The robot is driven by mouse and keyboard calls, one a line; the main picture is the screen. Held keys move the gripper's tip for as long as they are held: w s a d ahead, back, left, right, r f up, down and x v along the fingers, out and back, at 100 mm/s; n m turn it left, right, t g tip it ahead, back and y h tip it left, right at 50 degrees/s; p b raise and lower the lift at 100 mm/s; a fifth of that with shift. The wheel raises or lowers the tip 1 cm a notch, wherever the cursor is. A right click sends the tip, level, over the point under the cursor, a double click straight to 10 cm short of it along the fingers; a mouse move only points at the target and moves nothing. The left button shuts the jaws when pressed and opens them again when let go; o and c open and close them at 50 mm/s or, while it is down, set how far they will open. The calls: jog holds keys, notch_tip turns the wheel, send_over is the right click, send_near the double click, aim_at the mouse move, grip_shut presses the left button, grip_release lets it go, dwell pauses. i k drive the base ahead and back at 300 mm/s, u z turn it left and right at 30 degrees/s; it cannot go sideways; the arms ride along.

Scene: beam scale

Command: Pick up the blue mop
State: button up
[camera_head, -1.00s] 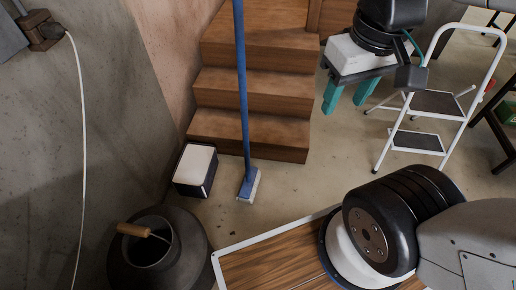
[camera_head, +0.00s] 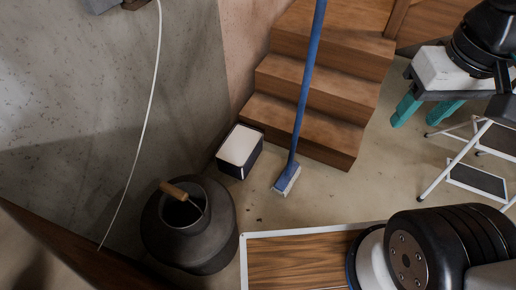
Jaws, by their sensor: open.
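The blue mop (camera_head: 306,95) stands nearly upright, leaning slightly, in front of the wooden steps. Its long blue handle runs up out of the top of the head view. Its blue and pale head (camera_head: 287,180) rests on the floor beside the lowest step. Nothing holds the mop. A black and white joint of my arm shows at the lower right, well apart from the mop.
Wooden steps (camera_head: 322,92) rise behind the mop. A pale-topped box (camera_head: 239,146) stands left of its head. A dark metal can (camera_head: 190,235) stands lower left. A wood panel with a white edge (camera_head: 290,262) lies in front. A step stool (camera_head: 478,180) is at right.

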aim_at(283, 185)
jog(key=z, duration=0.35)
jog(key=k, duration=1.5)
jog(key=u, duration=0.5)
jog(key=i, duration=1.55)
